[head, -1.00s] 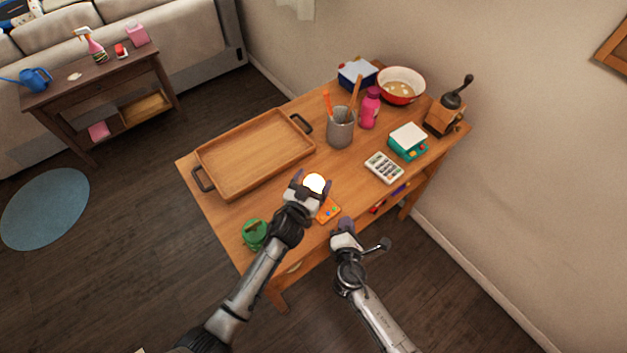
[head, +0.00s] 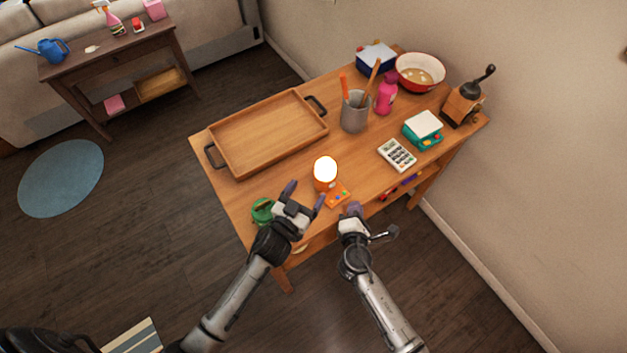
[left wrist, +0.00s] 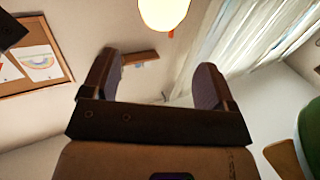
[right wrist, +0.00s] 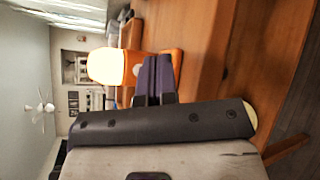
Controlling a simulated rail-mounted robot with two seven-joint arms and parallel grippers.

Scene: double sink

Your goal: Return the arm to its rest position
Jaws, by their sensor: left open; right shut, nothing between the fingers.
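My left gripper (head: 302,197) is open and empty, just in front of the glowing orange lamp (head: 325,172) near the table's front edge. In the left wrist view its two fingers (left wrist: 158,85) stand apart, with the lit lamp top (left wrist: 163,10) above them. My right gripper (head: 354,209) is at the front edge, right of the left one. In the right wrist view its fingers (right wrist: 157,78) are together with nothing between them, and the orange lamp (right wrist: 128,66) stands beyond them.
A wooden tray (head: 268,135) lies on the left of the table. A green jar (head: 262,211) is close to my left gripper. A grey utensil cup (head: 354,112), calculator (head: 397,155) and teal scale (head: 423,131) stand further back.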

